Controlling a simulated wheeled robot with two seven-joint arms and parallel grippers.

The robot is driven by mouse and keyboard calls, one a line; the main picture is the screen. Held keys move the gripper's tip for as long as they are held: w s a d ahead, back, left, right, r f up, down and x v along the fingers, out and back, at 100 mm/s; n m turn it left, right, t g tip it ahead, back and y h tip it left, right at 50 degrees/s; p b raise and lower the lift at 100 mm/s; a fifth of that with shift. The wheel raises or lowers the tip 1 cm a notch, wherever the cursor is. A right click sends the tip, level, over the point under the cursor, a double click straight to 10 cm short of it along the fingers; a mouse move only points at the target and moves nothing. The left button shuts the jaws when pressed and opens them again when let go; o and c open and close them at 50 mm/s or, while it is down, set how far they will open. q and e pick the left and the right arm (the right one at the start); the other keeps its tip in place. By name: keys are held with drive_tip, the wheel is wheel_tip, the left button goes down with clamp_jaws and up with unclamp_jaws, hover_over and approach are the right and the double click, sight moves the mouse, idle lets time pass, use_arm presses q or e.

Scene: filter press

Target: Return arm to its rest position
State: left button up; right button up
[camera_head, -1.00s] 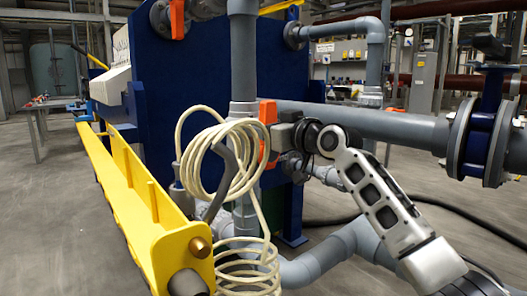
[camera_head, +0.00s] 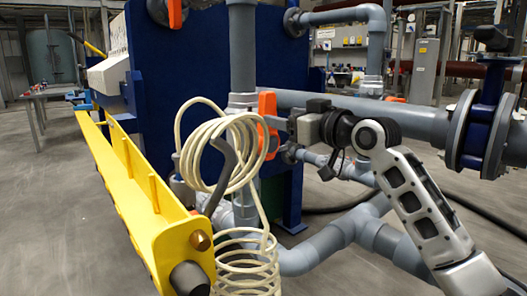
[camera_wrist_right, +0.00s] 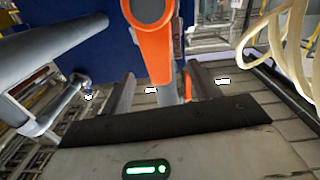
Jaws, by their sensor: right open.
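My right arm comes in from the lower right in the head view. Its right gripper (camera_head: 283,123) points left at the orange valve handle (camera_head: 267,105) on the grey vertical pipe. In the right wrist view the two fingers of the gripper (camera_wrist_right: 160,93) stand apart with nothing held. The orange handle (camera_wrist_right: 150,45) shows beyond and between them; whether a fingertip touches it I cannot tell. My left gripper is not in view.
A coiled cream hose (camera_head: 222,150) hangs just left of the handle. Thick grey pipes (camera_head: 400,118) run behind my right arm. A yellow beam (camera_head: 150,205) stands at the left before the blue press (camera_head: 190,70). Open floor (camera_head: 60,230) lies at the far left.

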drive_tip(key=s+d+f+m+g+h+p, duration=0.1)
drive_tip(key=s+f+m+h+p, duration=0.1)
drive_tip(key=s+f+p, duration=0.55)
drive_tip(key=s+d+f+m+h+p, duration=0.1)
drive_tip(key=s+f+m+h+p, duration=0.3)
drive_tip(key=f, duration=0.6)
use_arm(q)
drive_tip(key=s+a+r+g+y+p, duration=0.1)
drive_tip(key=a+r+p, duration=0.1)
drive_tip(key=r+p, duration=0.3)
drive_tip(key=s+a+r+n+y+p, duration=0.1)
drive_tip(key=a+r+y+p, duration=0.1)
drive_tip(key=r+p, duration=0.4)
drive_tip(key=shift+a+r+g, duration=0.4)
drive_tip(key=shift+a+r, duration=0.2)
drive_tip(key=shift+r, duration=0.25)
use_arm(e)
drive_tip(key=s+d+f, duration=0.1)
drive_tip(key=s+d, duration=0.1)
drive_tip(key=s, duration=0.6)
drive_tip(key=s+d+f+g+h, duration=0.1)
drive_tip(key=s+d+f, duration=0.1)
drive_tip(key=s, duration=0.5)
drive_tip(key=s+d+f+g, duration=0.1)
drive_tip(key=s+d+f, duration=0.1)
drive_tip(key=s, duration=0.6)
drive_tip(key=shift+s+d+m+h, duration=0.3)
drive_tip(key=shift+s+h, duration=0.05)
drive_tip(key=shift+h, duration=0.05)
